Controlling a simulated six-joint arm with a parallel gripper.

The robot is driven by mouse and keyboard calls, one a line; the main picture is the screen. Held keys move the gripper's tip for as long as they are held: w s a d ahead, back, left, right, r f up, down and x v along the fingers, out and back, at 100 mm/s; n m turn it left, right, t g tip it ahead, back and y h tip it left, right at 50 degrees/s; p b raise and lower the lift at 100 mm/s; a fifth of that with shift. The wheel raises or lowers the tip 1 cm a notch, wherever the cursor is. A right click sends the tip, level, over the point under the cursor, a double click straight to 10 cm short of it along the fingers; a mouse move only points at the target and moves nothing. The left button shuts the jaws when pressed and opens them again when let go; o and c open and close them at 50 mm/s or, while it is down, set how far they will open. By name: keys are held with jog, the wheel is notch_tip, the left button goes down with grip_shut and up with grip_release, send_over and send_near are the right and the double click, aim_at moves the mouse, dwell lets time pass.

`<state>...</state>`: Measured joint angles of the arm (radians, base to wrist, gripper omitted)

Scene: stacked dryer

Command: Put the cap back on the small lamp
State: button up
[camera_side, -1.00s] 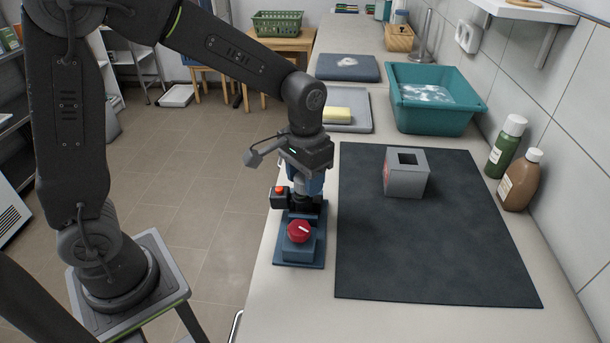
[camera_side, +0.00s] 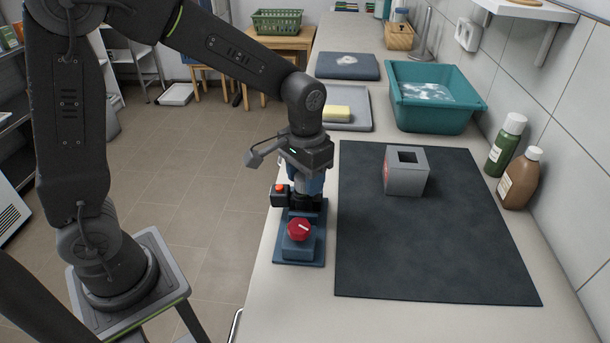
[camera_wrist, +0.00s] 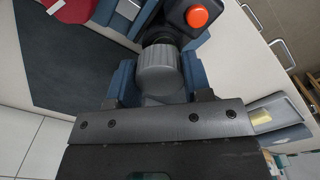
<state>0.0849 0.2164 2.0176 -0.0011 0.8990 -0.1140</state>
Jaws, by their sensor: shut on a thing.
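My gripper (camera_side: 303,192) points down over the rear of a blue stand (camera_side: 313,262) on the counter. In the wrist view my gripper (camera_wrist: 160,88) has its fingers on both sides of a grey ribbed cylinder (camera_wrist: 160,72), which looks like the cap, and it is shut on it. The cylinder sits against a dark round part, perhaps the lamp; whether it is seated there I cannot tell. A black box with an orange button (camera_wrist: 198,18) is beside it, and the button also shows in the side view (camera_side: 279,187). The lamp itself is mostly hidden.
A red knob (camera_side: 299,229) is at the stand's front. A grey box with a square hole (camera_side: 407,174) stands on the dark mat (camera_side: 440,250). A teal basin (camera_side: 430,110) is behind, and two bottles (camera_side: 507,145) (camera_side: 520,180) stand by the wall. The mat's front is clear.

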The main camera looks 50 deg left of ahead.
jog(key=shift+s+f, duration=0.2)
jog(key=shift+f, duration=0.15)
jog(key=o, duration=1.6)
jog(key=shift+w+r, duration=0.1)
jog(key=shift+r, duration=0.1)
jog(key=shift+r, duration=0.1)
jog(key=shift+r, duration=3.4)
grip_shut()
jog(key=shift+f, duration=0.15)
